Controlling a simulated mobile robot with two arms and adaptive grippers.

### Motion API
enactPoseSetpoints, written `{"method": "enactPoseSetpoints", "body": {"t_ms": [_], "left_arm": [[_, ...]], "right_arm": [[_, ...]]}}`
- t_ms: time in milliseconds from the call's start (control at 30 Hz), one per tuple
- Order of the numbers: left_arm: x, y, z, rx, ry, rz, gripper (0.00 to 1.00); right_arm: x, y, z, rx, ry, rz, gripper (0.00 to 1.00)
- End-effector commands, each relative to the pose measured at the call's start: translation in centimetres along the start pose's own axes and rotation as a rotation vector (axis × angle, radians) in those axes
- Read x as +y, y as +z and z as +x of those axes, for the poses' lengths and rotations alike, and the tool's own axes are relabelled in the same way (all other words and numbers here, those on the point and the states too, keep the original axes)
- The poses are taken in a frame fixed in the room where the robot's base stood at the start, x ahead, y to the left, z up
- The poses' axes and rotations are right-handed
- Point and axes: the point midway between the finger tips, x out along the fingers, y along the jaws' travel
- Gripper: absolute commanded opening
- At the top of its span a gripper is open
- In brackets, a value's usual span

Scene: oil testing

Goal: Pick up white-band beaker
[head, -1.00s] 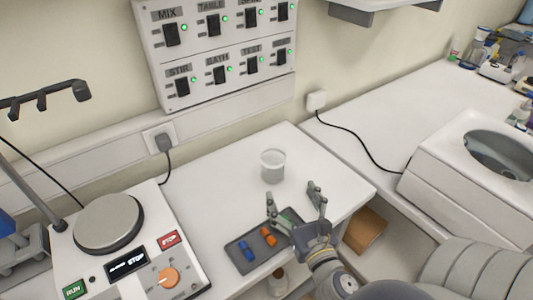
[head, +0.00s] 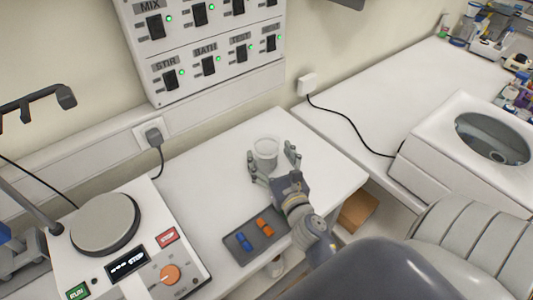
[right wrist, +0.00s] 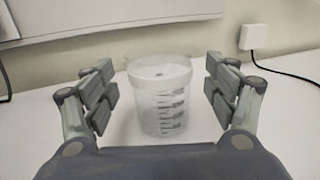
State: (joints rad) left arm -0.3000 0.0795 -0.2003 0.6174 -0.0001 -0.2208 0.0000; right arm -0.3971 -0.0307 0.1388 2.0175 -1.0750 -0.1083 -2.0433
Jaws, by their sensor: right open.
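The white-band beaker (head: 266,150) stands upright on the white bench. It is clear, with a white band at its rim and dark graduation marks, as the right wrist view shows (right wrist: 160,100). My right gripper (head: 273,163) is open, with one finger on each side of the beaker. In the right wrist view the gripper (right wrist: 165,90) shows gaps between both fingers and the beaker, so it is not gripped. My left gripper is not in view.
A grey tray (head: 236,258) with blue and orange items lies in front of the beaker. A stirrer hotplate (head: 150,235) stands at left, a switch panel (head: 205,50) hangs on the wall, and a white bath unit (head: 440,150) sits at right. The bench around the beaker is clear.

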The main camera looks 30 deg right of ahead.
Motion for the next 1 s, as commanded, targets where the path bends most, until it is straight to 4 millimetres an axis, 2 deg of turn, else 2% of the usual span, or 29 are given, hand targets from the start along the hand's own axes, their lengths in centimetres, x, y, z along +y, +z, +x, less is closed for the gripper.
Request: {"method": "enactPoseSetpoints", "body": {"t_ms": [100,200,533,700,767,1000], "left_arm": [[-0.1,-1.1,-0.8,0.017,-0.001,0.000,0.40],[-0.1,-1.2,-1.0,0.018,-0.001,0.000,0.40],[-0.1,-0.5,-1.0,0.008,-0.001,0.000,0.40],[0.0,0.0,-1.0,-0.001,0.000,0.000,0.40],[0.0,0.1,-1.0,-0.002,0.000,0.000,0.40],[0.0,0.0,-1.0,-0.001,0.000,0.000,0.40]], "right_arm": [[0.0,0.3,1.9,-0.002,-0.001,-0.001,0.79],[0.0,0.2,2.8,-0.001,-0.001,0.001,0.79],[0.0,0.0,3.3,0.000,-0.001,0.000,0.79],[0.0,0.0,3.3,0.000,-0.001,0.000,0.40],[0.0,0.0,3.3,0.000,-0.001,0.000,0.29],[0.0,0.1,3.3,0.000,-0.001,0.000,0.29]]}}
